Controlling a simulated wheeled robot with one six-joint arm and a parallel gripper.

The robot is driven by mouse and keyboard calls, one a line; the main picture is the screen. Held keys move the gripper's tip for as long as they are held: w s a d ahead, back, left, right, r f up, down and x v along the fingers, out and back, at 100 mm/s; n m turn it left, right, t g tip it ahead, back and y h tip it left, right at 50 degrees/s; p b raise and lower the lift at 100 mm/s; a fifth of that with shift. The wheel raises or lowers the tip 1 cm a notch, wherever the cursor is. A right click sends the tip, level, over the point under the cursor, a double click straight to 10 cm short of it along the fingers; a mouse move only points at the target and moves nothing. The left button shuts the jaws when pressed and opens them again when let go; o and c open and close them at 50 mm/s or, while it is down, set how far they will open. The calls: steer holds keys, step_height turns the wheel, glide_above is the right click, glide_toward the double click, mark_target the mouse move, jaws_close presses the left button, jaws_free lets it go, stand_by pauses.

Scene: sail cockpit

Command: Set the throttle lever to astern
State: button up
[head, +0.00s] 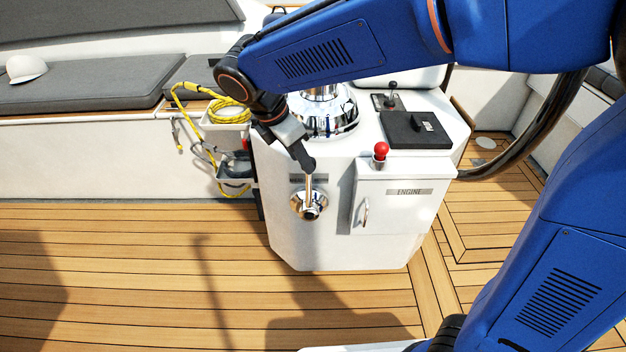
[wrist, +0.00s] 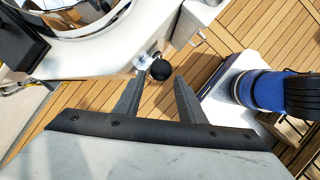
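The throttle lever (head: 309,192) is a chrome arm on a round chrome hub (head: 309,207) on the front of the white pedestal. It stands about upright, under a dark label partly hidden by the lever and my gripper. Its black ball knob (wrist: 160,70) shows in the wrist view. My gripper (head: 307,163) is at the top of the lever. In the wrist view my gripper (wrist: 159,80) is open, its two fingers apart with the knob at the gap between their tips. I cannot tell if either finger touches it.
An engine box (head: 400,212) with a red-knobbed lever (head: 381,152) is right of the lever. A small black-knobbed lever (head: 392,90) and black lid (head: 415,130) are on top. A yellow rope (head: 232,114) hangs left. The teak deck (head: 130,260) in front is clear.

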mark_target(309, 187)
steer(key=x, duration=1)
steer(key=shift+f, duration=0.3)
